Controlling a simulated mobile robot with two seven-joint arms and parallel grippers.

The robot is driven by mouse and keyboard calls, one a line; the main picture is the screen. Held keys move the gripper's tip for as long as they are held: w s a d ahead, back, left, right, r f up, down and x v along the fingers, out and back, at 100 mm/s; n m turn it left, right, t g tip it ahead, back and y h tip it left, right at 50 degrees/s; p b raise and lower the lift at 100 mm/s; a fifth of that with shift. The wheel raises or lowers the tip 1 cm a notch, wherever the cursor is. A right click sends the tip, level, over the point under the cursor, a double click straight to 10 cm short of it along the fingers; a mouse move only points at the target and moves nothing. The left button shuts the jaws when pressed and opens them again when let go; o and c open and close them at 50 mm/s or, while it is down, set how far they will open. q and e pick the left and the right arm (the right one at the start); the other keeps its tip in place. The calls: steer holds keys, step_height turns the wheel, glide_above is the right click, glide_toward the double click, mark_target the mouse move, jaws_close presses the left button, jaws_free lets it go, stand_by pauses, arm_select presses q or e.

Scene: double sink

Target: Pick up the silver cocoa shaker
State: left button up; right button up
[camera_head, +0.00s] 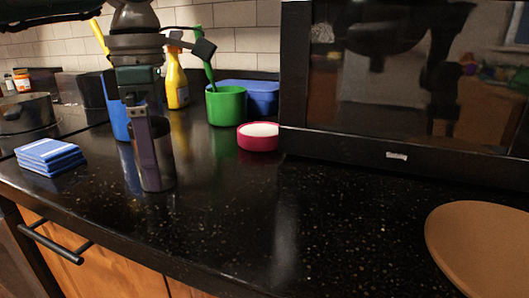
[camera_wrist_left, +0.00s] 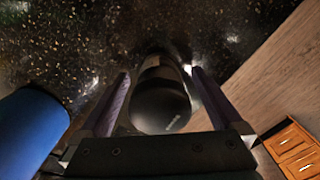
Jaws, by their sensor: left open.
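The silver cocoa shaker (camera_head: 165,160) stands upright on the black counter, dark and shiny. My left gripper (camera_head: 149,180) points down over it in the head view, with a finger in front of the shaker hiding part of it. In the left wrist view the shaker (camera_wrist_left: 160,98) sits between the two fingers of my left gripper (camera_wrist_left: 160,76). The jaws are open, with a finger on either side; whether either finger touches it is hard to tell. My right gripper is not in view.
A blue cup (camera_head: 119,120) stands close behind left of the shaker. Blue sponges (camera_head: 50,157) lie left. A green cup (camera_head: 226,106), red bowl (camera_head: 258,143) and yellow bottle (camera_head: 177,82) stand behind. A microwave (camera_head: 410,160) and brown round board (camera_head: 485,245) are right. The middle counter is clear.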

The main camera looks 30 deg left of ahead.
arm_select(q)
steer(key=shift+f, duration=0.4)
steer(key=shift+c, duration=0.2)
